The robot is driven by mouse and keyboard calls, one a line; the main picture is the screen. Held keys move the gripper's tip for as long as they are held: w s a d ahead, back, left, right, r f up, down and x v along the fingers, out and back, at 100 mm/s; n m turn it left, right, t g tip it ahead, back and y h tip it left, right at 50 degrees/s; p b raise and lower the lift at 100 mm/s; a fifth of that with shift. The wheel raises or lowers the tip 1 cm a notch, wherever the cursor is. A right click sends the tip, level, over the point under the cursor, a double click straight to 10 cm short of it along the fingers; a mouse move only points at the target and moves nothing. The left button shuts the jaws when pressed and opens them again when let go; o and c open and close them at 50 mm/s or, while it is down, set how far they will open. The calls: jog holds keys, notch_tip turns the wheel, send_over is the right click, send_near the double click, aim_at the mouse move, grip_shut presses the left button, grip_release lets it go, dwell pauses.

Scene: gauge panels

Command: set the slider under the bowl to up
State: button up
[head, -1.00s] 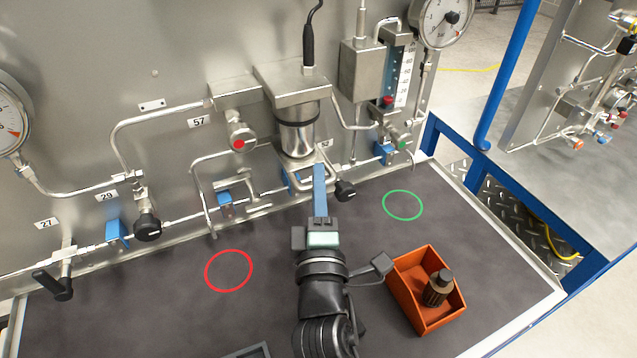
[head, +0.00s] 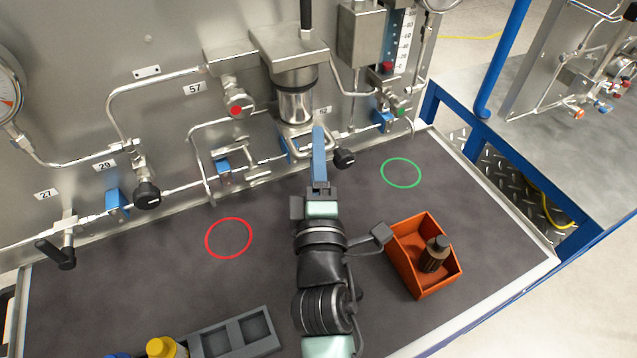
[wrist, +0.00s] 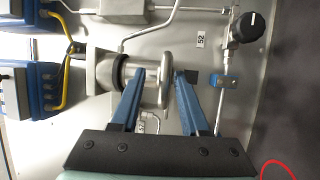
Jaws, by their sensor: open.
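The metal bowl (head: 296,106) hangs from a block on the panel; it also shows sideways in the wrist view (wrist: 122,75). My gripper (head: 319,132) is open and empty, in front of the panel below the bowl. In the wrist view its blue fingers (wrist: 160,74) appear either side of the bowl's round lower end; contact is not clear.
A black knob (head: 344,158) is close to the right of my gripper. An orange bin (head: 408,262) with a dark bottle stands at the right on the grey table. A grey tray (head: 236,333) lies at the front. The table around the red ring (head: 229,257) is clear.

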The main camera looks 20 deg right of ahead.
jog(key=b+v, duration=0.4)
jog(key=v, duration=0.8)
jog(key=shift+r, duration=0.1)
jog(key=w+a+r+m+t+y+p, duration=0.15)
jog(key=r+m, duration=0.25)
jog(key=r, duration=0.6)
jog(key=w+a+r+m+t, duration=0.1)
jog(key=a+r+m+t, duration=0.2)
jog(key=r, duration=0.6)
jog(key=w+a+r+m+t+y, duration=0.15)
jog(key=r+m, duration=0.25)
jog(key=r, duration=0.6)
jog(key=s+a+r+m+t+y, duration=0.1)
jog(key=s+a+r+y, duration=0.1)
jog(key=r, duration=0.3)
jog(key=s+a+r+m+t+y, duration=0.1)
jog(key=s+a+r+t+y, duration=0.1)
jog(key=r, duration=0.4)
jog(key=shift+a+r+p, duration=0.35)
jog(key=shift+a, duration=0.55)
jog(key=shift+s+f, duration=0.1)
jog(key=shift+s, duration=0.05)
